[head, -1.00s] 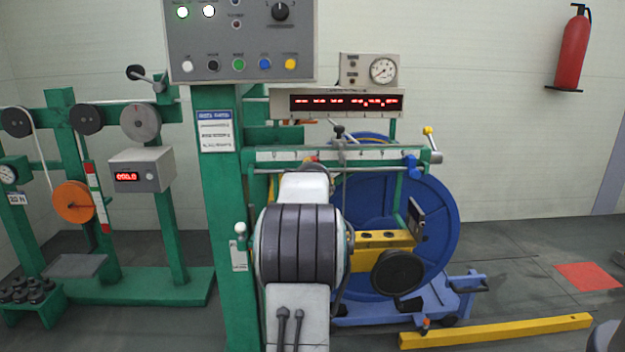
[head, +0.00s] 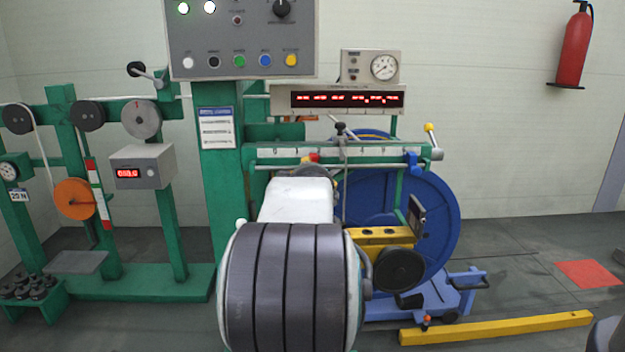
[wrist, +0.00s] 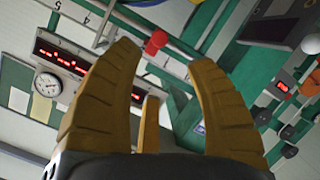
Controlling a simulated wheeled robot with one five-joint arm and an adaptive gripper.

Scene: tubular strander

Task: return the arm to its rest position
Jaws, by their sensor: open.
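My own arm (head: 290,285) fills the lower middle of the head view, with a white link and a dark banded joint. My gripper (wrist: 165,70) shows in the wrist view with its yellow fingers spread apart and nothing between them. The fingertips are not visible in the head view. The wrist view is tilted and looks past the fingers to the strander's green frame, a red knob (wrist: 156,42) and the red digital display.
A control panel (head: 240,45) hangs above on a green post (head: 212,180). Behind my arm stand a blue reel (head: 435,220) and a ruler bar (head: 335,154). A yellow floor bar (head: 495,329) lies at lower right. A tension stand (head: 140,280) is at left. Floor at right is mostly clear.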

